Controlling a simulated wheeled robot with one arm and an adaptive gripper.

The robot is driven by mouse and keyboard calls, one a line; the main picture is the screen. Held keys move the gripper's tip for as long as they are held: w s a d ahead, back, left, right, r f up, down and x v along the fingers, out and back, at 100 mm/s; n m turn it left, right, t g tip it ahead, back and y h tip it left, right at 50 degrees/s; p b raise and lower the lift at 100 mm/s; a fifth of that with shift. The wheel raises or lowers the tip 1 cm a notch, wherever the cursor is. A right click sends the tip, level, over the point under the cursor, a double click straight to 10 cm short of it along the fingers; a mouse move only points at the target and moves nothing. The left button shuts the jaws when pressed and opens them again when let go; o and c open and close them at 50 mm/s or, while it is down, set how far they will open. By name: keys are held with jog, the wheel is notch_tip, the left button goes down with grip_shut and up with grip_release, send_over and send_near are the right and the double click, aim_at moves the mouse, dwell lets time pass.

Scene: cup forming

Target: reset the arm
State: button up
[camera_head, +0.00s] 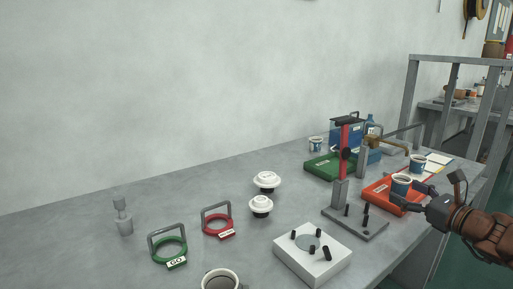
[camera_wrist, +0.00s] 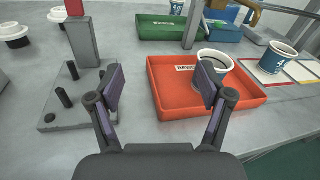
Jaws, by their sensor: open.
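My gripper (camera_head: 423,203) is at the right in the head view, over the front right of the table by the orange-red tray. In the wrist view my gripper (camera_wrist: 160,92) has its two fingers spread apart with nothing between them. A blue and white cup (camera_head: 401,185) stands in the orange-red tray (camera_head: 376,195). In the wrist view this cup (camera_wrist: 214,58) stands in the tray (camera_wrist: 180,108), just beyond the right finger, which hides part of it. I cannot tell from the views whether the finger touches the cup.
A press stand with a red column (camera_head: 345,150) rises left of the tray. A white block with black pegs (camera_head: 312,262), green (camera_head: 168,250) and red (camera_head: 217,223) ring gauges and white lids (camera_head: 266,180) lie further left. A green tray (camera_head: 325,166) and another cup (camera_head: 417,163) are behind.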

jog(key=s+a+r+n+g+y+p, duration=0.1)
jog(key=a+r+n+g+y+p, duration=0.1)
jog(key=a+n, duration=0.35)
jog(key=s+a+r+n+g+y+p, duration=0.1)
jog(key=a+r+n+g+p, duration=0.15)
jog(key=a, duration=0.65)
jog(key=s+a+r+n+g+y+p, duration=0.1)
jog(key=a+n+g+y+p, duration=0.15)
jog(key=a, duration=0.45)
jog(key=s+a+n+g+h+p, duration=0.1)
jog(key=s+a+n+g+p, duration=0.5)
jog(key=s+a, duration=0.35)
jog(key=s+a+r+n+g+h+p, duration=0.2)
jog(key=s+n+g+h+p, duration=0.2)
jog(key=s+n+p, duration=0.65)
jog(key=s+d+r+n+g+h+p, duration=0.1)
jog(key=s+d+r+n+h+p, duration=0.2)
jog(key=s+d+h, duration=0.3)
jog(key=s+d, duration=0.2)
jog(key=s, duration=0.3)
jog(key=shift+s+r+n+p, duration=0.15)
jog(key=shift+r+n+p, duration=0.15)
jog(key=shift+p, duration=0.05)
